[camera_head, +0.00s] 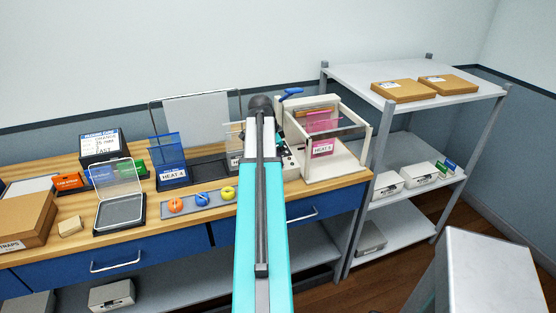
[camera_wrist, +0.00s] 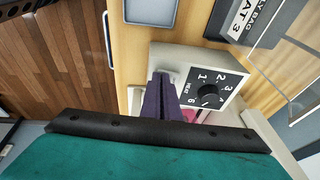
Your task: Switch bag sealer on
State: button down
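The bag sealer (camera_wrist: 178,57) shows in the wrist view as a pale body with a black dial panel. The panel has a round black knob (camera_wrist: 208,95), the word HEAT and numbers around it. In the head view my arm covers much of the sealer, and a bit of its panel (camera_head: 289,160) shows beside my arm. My gripper (camera_wrist: 164,78) has its dark purple fingers close together, apparently shut, at the sealer's panel, left of the knob. Its fingertips overlap a pale spot there; I cannot tell whether they touch it. The power switch is not clearly seen.
A cream rack (camera_head: 351,160) with pink bags stands just right of my arm. A blue bin (camera_head: 168,165) labelled HEAT, a tray (camera_head: 206,208) of coloured rings and a clear-lidded box (camera_head: 119,213) sit left on the bench. A grey shelf unit (camera_head: 418,82) stands at right.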

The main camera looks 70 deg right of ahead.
jog(key=shift+s+d+f, duration=0.2)
jog(key=shift+s+d, duration=0.05)
jog(key=shift+s, duration=0.1)
jog(key=shift+w+d+r, duration=0.2)
jog(key=shift+w+d, duration=0.25)
jog(key=shift+d, duration=0.15)
jog(key=shift+w+a, duration=0.1)
jog(key=shift+w+r, duration=0.15)
jog(key=shift+r+p, duration=0.15)
jog(key=shift+p, duration=0.25)
jog(key=r+p, duration=0.1)
jog(key=r, duration=0.1)
jog(key=r+p, duration=0.1)
jog(key=r, duration=0.1)
jog(key=shift+s+a, duration=0.2)
jog(key=shift+s, duration=0.2)
jog(key=b+v, duration=0.3)
jog(key=v, duration=0.6)
jog(key=shift+w+r, duration=0.2)
jog(key=shift+r, duration=0.15)
